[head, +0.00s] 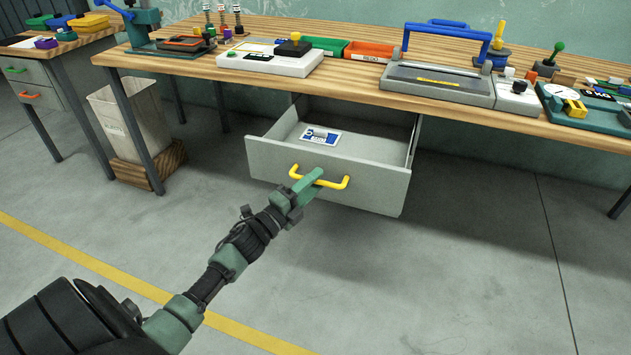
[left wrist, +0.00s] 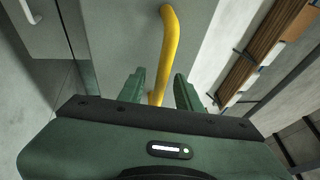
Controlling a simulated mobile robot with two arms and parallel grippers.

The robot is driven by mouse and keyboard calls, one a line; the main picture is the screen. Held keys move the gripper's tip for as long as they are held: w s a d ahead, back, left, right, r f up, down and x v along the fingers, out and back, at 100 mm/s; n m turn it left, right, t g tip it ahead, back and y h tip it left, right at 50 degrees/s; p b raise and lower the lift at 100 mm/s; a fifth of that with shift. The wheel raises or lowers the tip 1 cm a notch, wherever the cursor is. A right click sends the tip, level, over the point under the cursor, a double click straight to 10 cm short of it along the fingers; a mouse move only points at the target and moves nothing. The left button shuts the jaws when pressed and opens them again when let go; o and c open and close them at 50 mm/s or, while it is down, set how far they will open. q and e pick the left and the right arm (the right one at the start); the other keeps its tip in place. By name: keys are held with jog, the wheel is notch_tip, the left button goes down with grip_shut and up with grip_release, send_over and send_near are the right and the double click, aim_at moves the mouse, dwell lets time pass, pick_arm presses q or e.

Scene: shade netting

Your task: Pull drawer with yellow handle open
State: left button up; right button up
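The grey drawer (head: 375,192) under the workbench stands pulled out, and its inside shows. A yellow bar handle (head: 334,184) is on its front; it also shows in the left wrist view (left wrist: 170,45). My left gripper (head: 312,180) is at the handle's middle. In the left wrist view my left gripper's fingers (left wrist: 160,90) stand apart on either side of the yellow bar, with gaps visible between bar and fingers. A blue and white card (head: 320,136) lies inside the drawer. My right gripper is not in view.
A side bench with green and orange handled drawers is at far left. The floor before the drawer is clear.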

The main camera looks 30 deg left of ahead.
pick_arm(q)
jog(key=v, duration=0.7)
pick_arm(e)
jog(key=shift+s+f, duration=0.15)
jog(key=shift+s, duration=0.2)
